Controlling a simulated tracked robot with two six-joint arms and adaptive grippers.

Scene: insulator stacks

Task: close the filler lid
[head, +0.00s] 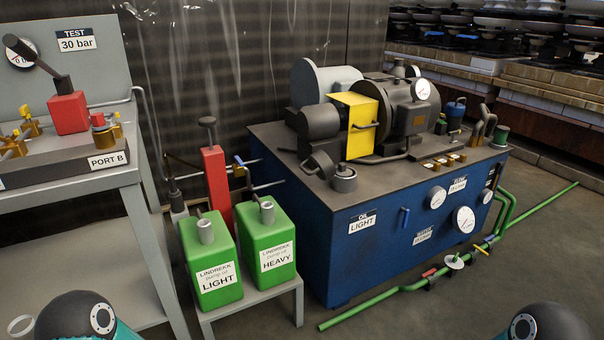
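The filler neck (343,182) is a short dark cylinder at the front left of the blue unit's top. A round dark disc, which looks like the filler lid (319,167), stands tilted up beside the neck on its left. It appears open, off the neck's mouth; the hinge is too small to make out. Neither gripper shows in the head view. Only rounded dark and teal parts of my arms show at the bottom left and bottom right edges, well away from the lid.
The blue unit (380,262) carries a motor, a pump and a yellow guard (361,127) just behind the filler. Green LIGHT (217,275) and HEAVY (270,258) cans stand on a low stand to its left. A grey test bench (75,185) is far left. Green pipes (375,305) run along the floor.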

